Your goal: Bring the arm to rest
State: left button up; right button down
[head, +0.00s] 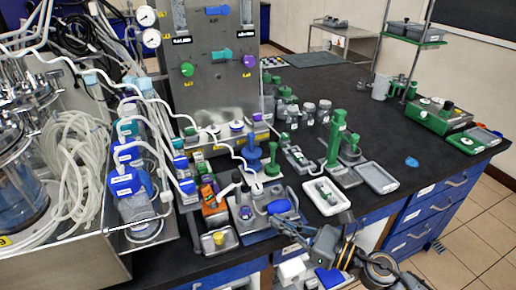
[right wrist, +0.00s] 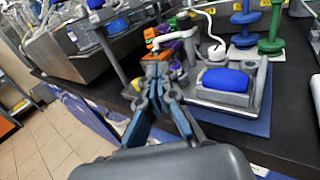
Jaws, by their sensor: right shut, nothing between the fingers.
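My right arm comes in from the bottom right of the head view. Its right gripper (head: 280,223) is at the front edge of the black bench, in front of a small grey holder with a blue-topped part (head: 280,207). In the right wrist view the right gripper (right wrist: 156,72) has its fingertips together, with nothing held between them. The blue-topped part (right wrist: 226,80) sits to the right of the fingers there, on a blue mat (right wrist: 240,122). My left gripper is not in view.
A steel panel with coloured knobs (head: 215,95) and glass vessels with tubing stand at the left. Green stands (head: 336,140) and white trays (head: 325,196) are on the bench.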

jog(key=w+d+r+m+t+h, duration=0.2)
jog(key=d+m+t+h, duration=0.5)
jog(key=m, duration=1.1)
jog(key=s+d+f+m+g+h, duration=0.35)
jog(key=f+m, duration=0.25)
jog(key=m, duration=0.3)
jog(key=s+d+f+m+g+h, duration=0.3)
jog(key=s+d+f+m+h, duration=0.15)
jog(key=m, duration=0.45)
jog(key=s+a+f+m+g+y, duration=0.15)
jog(key=s+f+m+g, duration=0.25)
jog(key=s, duration=0.4)
jog(key=s+a+f+m+g+h, duration=0.15)
jog(key=s+f+m+g, duration=0.3)
jog(key=s, duration=0.45)
notch_tip(320, 180, down, 24)
jog(key=f+y, duration=0.1)
jog(key=s+d+f+g, duration=0.2)
jog(key=s+f, duration=1.5)
jog(key=shift+s+d, duration=0.3)
jog(key=shift+s, duration=0.05)
jog(key=shift+n, duration=0.25)
